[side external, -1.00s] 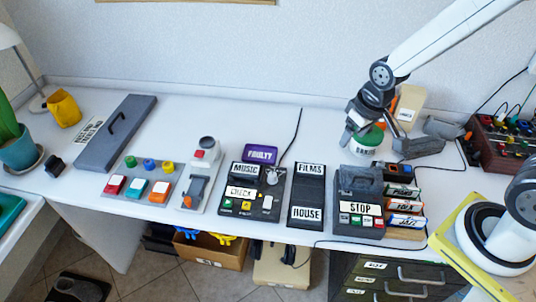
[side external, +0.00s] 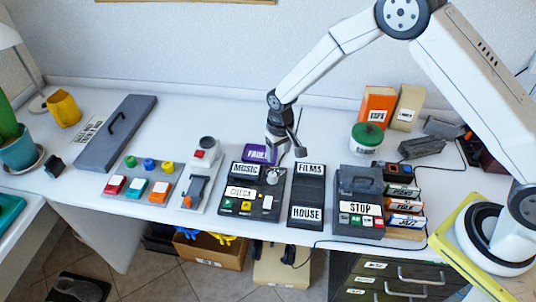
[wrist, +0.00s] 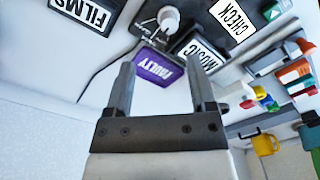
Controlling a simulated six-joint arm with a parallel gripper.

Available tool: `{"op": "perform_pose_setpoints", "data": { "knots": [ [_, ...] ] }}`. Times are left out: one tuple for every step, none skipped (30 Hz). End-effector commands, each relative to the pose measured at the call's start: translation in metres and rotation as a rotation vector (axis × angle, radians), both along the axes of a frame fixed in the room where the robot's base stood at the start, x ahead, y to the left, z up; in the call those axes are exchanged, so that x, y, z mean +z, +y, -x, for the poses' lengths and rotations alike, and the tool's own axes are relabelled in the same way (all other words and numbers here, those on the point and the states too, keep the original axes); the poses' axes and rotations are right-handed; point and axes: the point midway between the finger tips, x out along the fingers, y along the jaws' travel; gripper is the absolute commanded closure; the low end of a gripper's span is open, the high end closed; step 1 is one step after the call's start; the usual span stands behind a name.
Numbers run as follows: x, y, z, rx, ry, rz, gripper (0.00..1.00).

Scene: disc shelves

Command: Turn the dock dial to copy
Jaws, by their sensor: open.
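The dock (side external: 236,209) is a dark box with a CHECK label and coloured buttons, on the white desk. Its dial, a pale round knob (side external: 272,176), stands at its back right. The dial (wrist: 168,18) also shows near the top of the wrist view, with small unreadable markings beside it. I cannot tell its setting or read a copy mark. My gripper (side external: 285,153) is open and empty, above the purple FAULTY tray, just behind the dial. In the wrist view, my fingers (wrist: 160,72) straddle the FAULTY tray, and the dial lies beyond their tips.
The purple FAULTY tray (side external: 259,155) lies behind the dock. The FILMS/HOUSE shelf (side external: 307,190) stands close on the right, with the STOP box (side external: 359,225) beyond it. The lever panel (side external: 200,182) is on the left. A green-lidded jar (side external: 367,138) stands at back right.

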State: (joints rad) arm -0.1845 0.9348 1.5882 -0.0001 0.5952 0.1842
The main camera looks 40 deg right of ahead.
Motion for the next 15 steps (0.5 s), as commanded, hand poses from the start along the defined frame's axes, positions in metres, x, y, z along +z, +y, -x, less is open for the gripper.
{"op": "perform_pose_setpoints", "data": {
  "knots": [
    [-0.009, 0.004, -0.003, 0.001, 0.008, 0.001, 0.29],
    [-0.013, 0.006, -0.004, 0.001, 0.012, 0.002, 0.29],
    [-0.017, 0.008, -0.006, 0.001, 0.015, 0.003, 0.29],
    [-0.02, 0.009, -0.007, 0.001, 0.018, 0.003, 0.29],
    [-0.023, 0.01, -0.008, 0.001, 0.019, 0.003, 0.29],
    [-0.025, 0.012, -0.009, 0.001, 0.021, 0.004, 0.29],
    [-0.026, 0.012, -0.01, 0.001, 0.022, 0.004, 0.29],
    [-0.027, 0.013, -0.01, 0.0, 0.022, 0.004, 0.29],
    [-0.028, 0.013, -0.01, 0.0, 0.023, 0.004, 0.29],
    [-0.028, 0.013, -0.011, 0.0, 0.023, 0.004, 0.29],
    [-0.029, 0.013, -0.011, 0.0, 0.023, 0.004, 0.29],
    [-0.029, 0.013, -0.011, 0.0, 0.023, 0.004, 0.29],
    [-0.029, 0.013, -0.011, 0.0, 0.023, 0.004, 0.29],
    [-0.029, 0.013, -0.011, 0.0, 0.023, 0.004, 0.29],
    [-0.029, 0.013, -0.01, 0.0, 0.023, 0.004, 0.29]
  ]
}}
